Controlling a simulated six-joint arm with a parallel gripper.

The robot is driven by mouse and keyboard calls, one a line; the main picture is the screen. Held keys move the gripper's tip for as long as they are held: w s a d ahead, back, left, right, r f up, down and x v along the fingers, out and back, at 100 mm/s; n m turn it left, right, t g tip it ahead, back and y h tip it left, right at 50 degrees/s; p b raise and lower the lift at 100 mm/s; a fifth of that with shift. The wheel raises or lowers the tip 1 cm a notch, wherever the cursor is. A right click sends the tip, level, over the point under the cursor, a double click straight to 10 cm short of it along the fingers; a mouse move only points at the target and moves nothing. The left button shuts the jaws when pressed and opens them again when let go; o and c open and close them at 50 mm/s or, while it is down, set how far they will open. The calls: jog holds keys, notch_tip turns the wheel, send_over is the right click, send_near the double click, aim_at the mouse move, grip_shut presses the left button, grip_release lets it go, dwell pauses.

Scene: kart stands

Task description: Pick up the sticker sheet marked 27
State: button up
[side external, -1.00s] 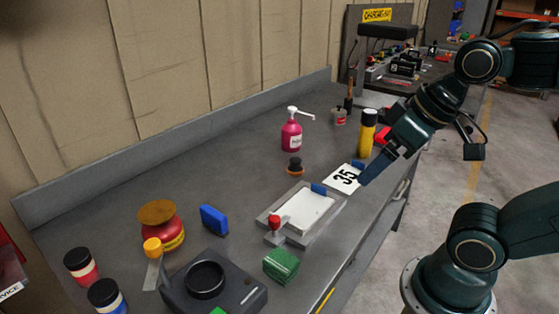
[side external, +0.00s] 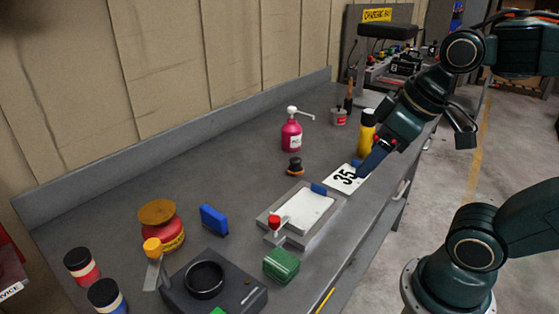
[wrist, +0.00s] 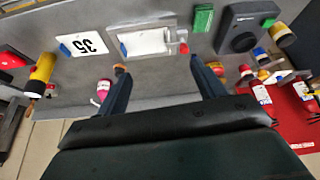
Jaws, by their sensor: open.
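The only number I can read on a sheet is 35; no 27 is legible. The white sheet marked 35 (side external: 343,181) lies on the bench with a blue piece at its edge, and also shows in the wrist view (wrist: 83,44). A blank white sheet lies in a grey frame (side external: 268,216) beside it. My gripper (wrist: 162,78) is open, with nothing seen between its two blue fingers. In the side view my gripper (side external: 365,170) is over the far-right end of the 35 sheet, partly hiding it; I cannot tell if it touches.
A yellow can (side external: 366,130) stands close behind my gripper. A pink pump bottle (side external: 291,134) and small black-topped item (side external: 294,167) stand farther back.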

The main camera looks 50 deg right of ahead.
jog(key=w+d+n+g, duration=0.2)
jog(key=w+n, duration=0.2)
jog(key=w, duration=0.2)
jog(key=n+g+y, duration=0.2)
jog(key=n+y, duration=0.1)
jog(key=n, duration=0.5)
send_over(320, 188)
jog(key=s+a, duration=0.1)
jog(key=a, duration=0.1)
notch_tip(320, 188, down, 4)
jog(key=r, duration=0.1)
jog(key=w+d+f+n+g+y, duration=0.1)
jog(key=d+f+n, duration=0.3)
jog(key=d+f, duration=0.2)
jog(key=shift+w+d+n+y, duration=0.3)
jog(key=shift+w+d+n, duration=0.1)
jog(key=shift+d, duration=0.7)
jog(key=shift+s, duration=0.1)
jog(key=shift+x, duration=4.3)
jog(key=shift+f, duration=0.1)
jog(key=shift+s+x, duration=0.2)
jog(key=shift+x, duration=2.3)
